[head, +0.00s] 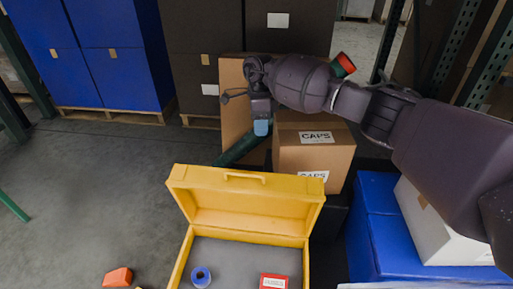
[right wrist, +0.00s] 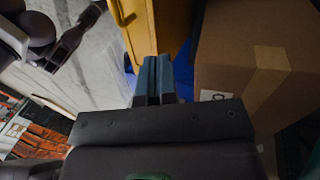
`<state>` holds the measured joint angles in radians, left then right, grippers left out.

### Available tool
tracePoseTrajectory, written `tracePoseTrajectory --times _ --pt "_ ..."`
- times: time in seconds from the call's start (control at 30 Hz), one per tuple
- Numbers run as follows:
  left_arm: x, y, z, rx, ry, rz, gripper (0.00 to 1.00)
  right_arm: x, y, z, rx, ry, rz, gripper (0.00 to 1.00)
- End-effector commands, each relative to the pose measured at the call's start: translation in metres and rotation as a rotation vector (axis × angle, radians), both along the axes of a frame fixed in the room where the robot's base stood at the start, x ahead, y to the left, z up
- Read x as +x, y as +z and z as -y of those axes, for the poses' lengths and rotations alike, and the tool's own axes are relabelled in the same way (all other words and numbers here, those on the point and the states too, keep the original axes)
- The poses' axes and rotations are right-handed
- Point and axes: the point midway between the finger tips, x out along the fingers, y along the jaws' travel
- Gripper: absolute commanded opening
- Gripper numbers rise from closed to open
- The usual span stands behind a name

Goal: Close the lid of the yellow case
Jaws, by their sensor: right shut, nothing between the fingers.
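The yellow case (head: 183,262) stands open at the bottom centre of the head view. Its lid (head: 246,191) is raised and leans back from the hinge, with a handle on its top edge. Inside on the grey floor are a blue roll (head: 201,277) and a red box with a white label (head: 273,282). My right gripper (head: 261,127) is shut and empty, behind and above the lid's top edge, apart from it in the picture. In the right wrist view its blue fingertips (right wrist: 155,75) are together, with a yellow surface (right wrist: 165,30) beyond them. My left gripper is not in view.
Cardboard boxes labelled CAPS (head: 313,155) stand behind the case to the right. Blue totes (head: 374,215) and a white box (head: 440,235) are at right. An orange object (head: 118,277) lies left of the case. The floor at left (head: 90,190) is mostly clear.

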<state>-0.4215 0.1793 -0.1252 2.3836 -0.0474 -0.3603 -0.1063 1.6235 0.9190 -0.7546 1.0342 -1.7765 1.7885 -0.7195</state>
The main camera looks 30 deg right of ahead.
Motion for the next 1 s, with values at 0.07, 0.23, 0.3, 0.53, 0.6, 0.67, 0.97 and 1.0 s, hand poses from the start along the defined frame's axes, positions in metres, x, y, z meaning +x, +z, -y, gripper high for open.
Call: tracePoseTrajectory --times 0.07,0.23,0.3,0.53,0.6,0.67,0.97,1.0 --pt "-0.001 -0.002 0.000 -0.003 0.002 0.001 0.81 -0.004 -0.014 -0.001 0.000 0.000 -0.005 0.00" --pt "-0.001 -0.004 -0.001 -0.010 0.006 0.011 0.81 -0.013 -0.043 -0.005 0.003 0.001 -0.008 0.00" --pt "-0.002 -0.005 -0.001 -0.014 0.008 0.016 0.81 -0.017 -0.056 -0.006 0.003 0.001 -0.008 0.00" --pt "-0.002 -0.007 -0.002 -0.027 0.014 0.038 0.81 -0.028 -0.094 -0.011 0.003 0.000 -0.007 0.00" --pt "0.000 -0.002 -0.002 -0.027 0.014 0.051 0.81 -0.036 -0.091 -0.014 0.003 0.003 -0.002 0.00" --pt "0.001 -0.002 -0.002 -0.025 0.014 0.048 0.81 -0.042 -0.090 -0.017 0.003 0.002 0.000 0.00" --pt "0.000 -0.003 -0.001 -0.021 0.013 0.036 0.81 -0.062 -0.094 -0.025 0.003 0.000 -0.001 0.00" --pt "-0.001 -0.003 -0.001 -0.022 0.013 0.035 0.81 -0.062 -0.095 -0.025 0.003 -0.001 -0.001 0.00"
